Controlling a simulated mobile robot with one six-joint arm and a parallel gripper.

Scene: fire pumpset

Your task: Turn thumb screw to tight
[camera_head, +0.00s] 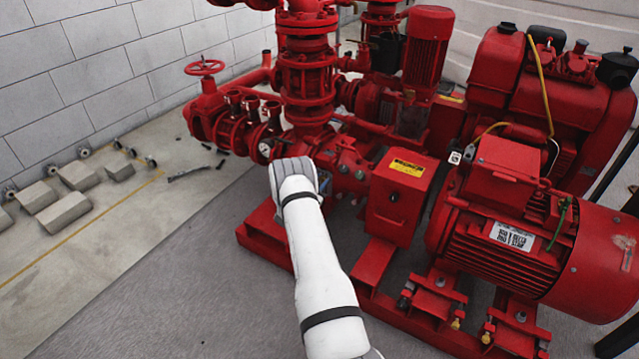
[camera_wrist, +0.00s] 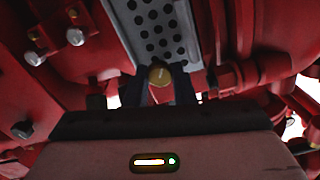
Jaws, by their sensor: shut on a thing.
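The thumb screw (camera_wrist: 160,75) shows in the wrist view as a small round brass-coloured head below a grey perforated plate. My gripper (camera_wrist: 161,91) has its two dark fingers on either side of the screw head, shut on it. The slot or mark on the head is too small to read well. In the head view my white arm reaches forward to the red pump, and its grey wrist covers the gripper and the screw.
The grey perforated plate (camera_wrist: 157,32) rises just behind the screw. Red pump castings and bolts crowd both sides. In the head view, a red motor (camera_head: 530,240) stands at the right and a red handwheel (camera_head: 205,68) at the upper left. Concrete blocks (camera_head: 62,212) lie by the wall.

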